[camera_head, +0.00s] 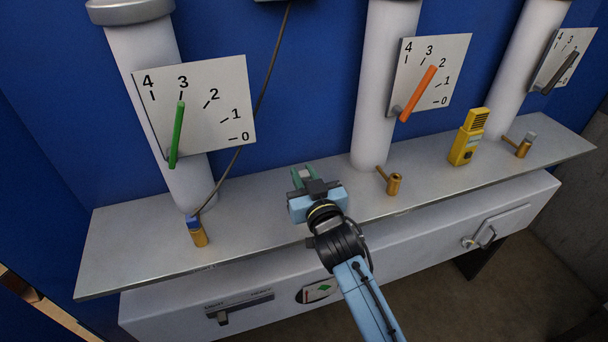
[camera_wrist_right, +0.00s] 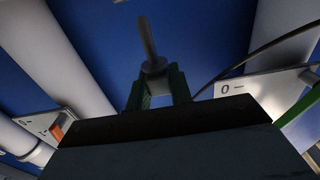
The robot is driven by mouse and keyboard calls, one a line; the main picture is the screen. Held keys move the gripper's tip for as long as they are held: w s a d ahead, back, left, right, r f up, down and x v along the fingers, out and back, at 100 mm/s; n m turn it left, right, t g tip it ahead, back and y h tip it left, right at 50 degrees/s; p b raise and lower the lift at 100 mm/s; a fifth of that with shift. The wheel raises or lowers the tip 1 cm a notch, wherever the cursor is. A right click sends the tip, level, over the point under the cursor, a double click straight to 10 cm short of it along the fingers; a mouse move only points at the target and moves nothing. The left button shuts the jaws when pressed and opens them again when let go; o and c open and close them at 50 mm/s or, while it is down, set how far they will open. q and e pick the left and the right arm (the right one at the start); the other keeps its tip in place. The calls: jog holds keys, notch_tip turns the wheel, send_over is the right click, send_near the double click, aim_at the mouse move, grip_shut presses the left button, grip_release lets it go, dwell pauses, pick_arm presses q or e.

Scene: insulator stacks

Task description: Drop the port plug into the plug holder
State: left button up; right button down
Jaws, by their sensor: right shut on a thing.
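My right gripper (camera_head: 303,178) is above the grey shelf, between the left and middle white columns. In the right wrist view its green fingers (camera_wrist_right: 158,88) are shut on a grey pin-like part with a round flange, which I take to be the port plug (camera_wrist_right: 149,45). The pin points up in that view, away from the gripper. In the head view the plug is too small or hidden to make out. I cannot tell which thing is the plug holder. My left gripper is not in view.
The shelf (camera_head: 130,260) carries a left brass fitting (camera_head: 199,237) with a blue connector and cable, a middle brass fitting (camera_head: 393,185), a yellow device (camera_head: 468,138) and a right brass fitting (camera_head: 523,149) with a grey top. Dial plates (camera_head: 215,85) stand on the columns.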

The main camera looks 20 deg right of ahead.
jog(key=shift+f+b, duration=1.95)
jog(key=shift+f, duration=0.65)
jog(key=c, duration=1.2)
grip_release()
jog(key=shift+o, duration=0.2)
jog(key=s+b, duration=0.1)
jog(key=s, duration=1.2)
jog(key=shift+s+d, duration=0.2)
